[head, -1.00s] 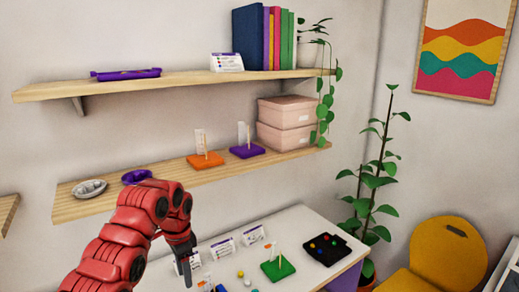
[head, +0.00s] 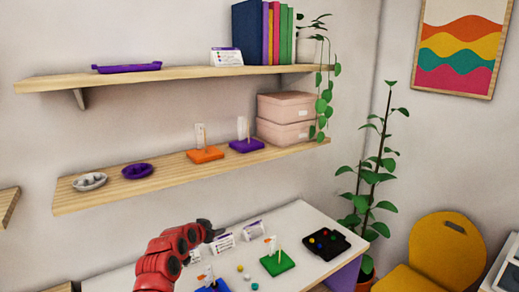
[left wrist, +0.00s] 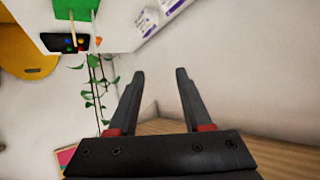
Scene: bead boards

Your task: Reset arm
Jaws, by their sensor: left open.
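My left arm's red links come in from the bottom left of the head view. The left gripper (head: 214,233) is low, over the back left part of the white table (head: 305,213), close to the small cards. In the left wrist view my left gripper (left wrist: 160,76) has its two dark fingers apart, with nothing between them. Behind the fingers are wall and a wooden shelf edge (left wrist: 170,127). My right gripper is not in view.
The table holds a green board (head: 277,264), a blue board (head: 213,286), a black tray (head: 326,243), cards (head: 253,230) and loose beads. The lower shelf (head: 110,193) above carries an orange board (head: 205,155), a purple board (head: 247,146) and two bowls. A plant (head: 372,190) stands right.

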